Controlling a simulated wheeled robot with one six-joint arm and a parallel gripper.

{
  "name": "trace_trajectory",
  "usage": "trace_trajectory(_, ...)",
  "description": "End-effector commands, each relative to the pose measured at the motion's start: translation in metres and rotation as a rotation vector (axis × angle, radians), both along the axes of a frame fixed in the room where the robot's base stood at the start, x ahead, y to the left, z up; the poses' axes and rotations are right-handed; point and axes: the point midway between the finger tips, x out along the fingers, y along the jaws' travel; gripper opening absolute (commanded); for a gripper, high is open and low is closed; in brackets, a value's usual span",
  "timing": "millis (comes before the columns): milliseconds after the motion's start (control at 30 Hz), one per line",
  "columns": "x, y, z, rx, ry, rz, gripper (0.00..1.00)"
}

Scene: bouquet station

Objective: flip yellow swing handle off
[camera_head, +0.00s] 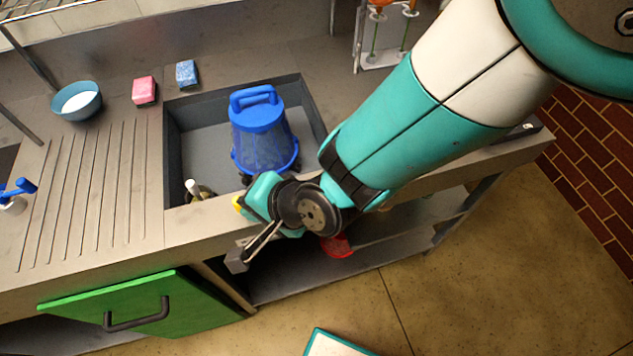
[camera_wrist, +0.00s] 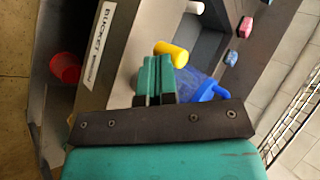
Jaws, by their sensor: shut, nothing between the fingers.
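The yellow swing handle (camera_wrist: 172,50) shows in the wrist view as a short rounded cylinder just beyond my fingertips. In the head view only a small yellow bit (camera_head: 238,203) shows at the sink's front edge, the rest hidden by my gripper (camera_head: 258,196). My gripper also shows in the wrist view (camera_wrist: 155,66), its teal fingers shut together and empty. The fingertips are very close to the yellow handle; I cannot tell whether they touch it.
A blue bucket (camera_head: 262,140) stands in the sink (camera_head: 205,115). A white-topped fitting (camera_head: 194,188) stands at the sink's front left. A pink sponge (camera_head: 144,90), a blue sponge (camera_head: 187,73) and a bowl (camera_head: 77,101) sit behind. A green door (camera_head: 150,305) stands open below.

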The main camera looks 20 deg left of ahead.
Motion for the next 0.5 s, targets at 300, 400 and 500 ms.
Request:
trace_trajectory(300,0.008,0.006,-0.001,-0.001,0.001,-0.052,0.00)
trace_trajectory(400,0.009,0.007,-0.001,-0.001,0.002,-0.054,0.00)
trace_trajectory(500,0.010,0.009,-0.001,-0.001,0.002,-0.055,0.00)
